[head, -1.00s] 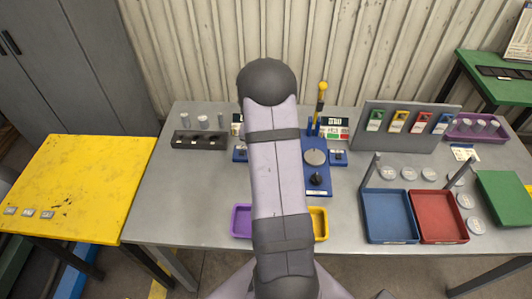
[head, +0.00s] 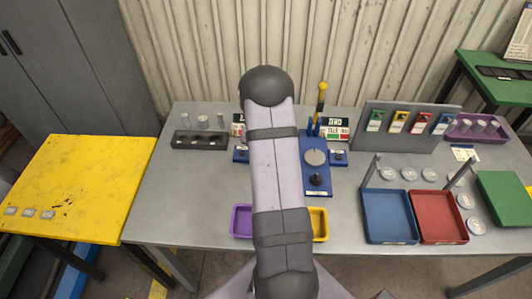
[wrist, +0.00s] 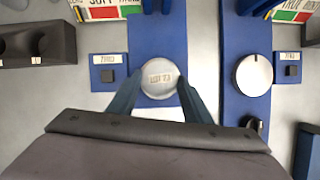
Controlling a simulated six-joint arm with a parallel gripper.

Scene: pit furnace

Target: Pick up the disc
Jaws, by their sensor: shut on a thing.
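A round silver disc (wrist: 159,78) with a small printed label shows in the wrist view, in front of a blue device plate (wrist: 158,30). My gripper (wrist: 160,86) has one dark finger on each side of the disc and is shut on it. I cannot tell whether the disc still touches the plate. In the head view my arm hides the gripper, this disc and most of that plate.
A second blue device (head: 316,180) with a round plate stands to the right. A black holder (head: 200,140) is at the left. Purple (head: 240,221), yellow (head: 320,222), blue (head: 388,215) and red (head: 437,216) trays line the front. Several loose discs (head: 408,174) lie at the right.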

